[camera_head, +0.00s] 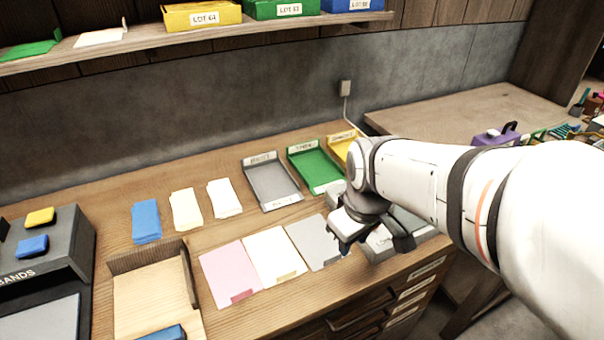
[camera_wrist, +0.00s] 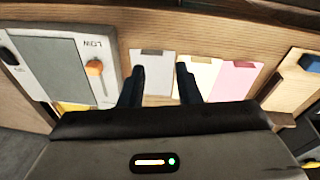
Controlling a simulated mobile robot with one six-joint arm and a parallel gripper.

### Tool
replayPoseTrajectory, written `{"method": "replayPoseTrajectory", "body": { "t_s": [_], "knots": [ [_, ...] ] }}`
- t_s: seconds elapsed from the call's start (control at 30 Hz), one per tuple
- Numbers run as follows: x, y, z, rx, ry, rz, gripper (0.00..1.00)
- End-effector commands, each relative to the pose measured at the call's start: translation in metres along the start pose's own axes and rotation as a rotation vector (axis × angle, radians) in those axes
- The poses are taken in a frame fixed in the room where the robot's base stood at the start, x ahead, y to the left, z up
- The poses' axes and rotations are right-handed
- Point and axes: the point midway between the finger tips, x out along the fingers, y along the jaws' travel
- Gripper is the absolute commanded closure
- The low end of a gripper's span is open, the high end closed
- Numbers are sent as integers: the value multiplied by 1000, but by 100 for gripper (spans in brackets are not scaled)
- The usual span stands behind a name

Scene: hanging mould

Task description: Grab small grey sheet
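The small grey sheet (camera_head: 312,241) lies flat on the wooden bench, at the right end of a row with a cream sheet (camera_head: 274,256) and a pink sheet (camera_head: 229,272). In the wrist view the grey sheet (camera_wrist: 153,76) shows between my two fingers, with a darker tab at its upper edge. My gripper (camera_head: 370,245) is open and empty. In the head view it is over the right side of the grey sheet and hides part of that area. The wrist view does not show clearly how high the fingertips are above the bench.
A grey panel marked LOW with an orange slider (camera_wrist: 94,67) is close beside my left finger. Behind the sheets stand a grey tray (camera_head: 272,183), a green tray (camera_head: 316,167) and a yellow tray (camera_head: 341,146). A wooden tray (camera_head: 150,290) is at the left.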

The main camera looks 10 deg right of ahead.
Motion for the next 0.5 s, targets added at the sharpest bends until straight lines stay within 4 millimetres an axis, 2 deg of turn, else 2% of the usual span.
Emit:
{"method": "replayPoseTrajectory", "body": {
  "t_s": [0.03, 0.3, 0.5],
  "knots": [
    [12, 6, -6, -106, -18, -10, 70],
    [64, 31, -37, -735, -66, -74, 70],
    [103, 45, -53, -1144, -74, -134, 70]
  ]
}}
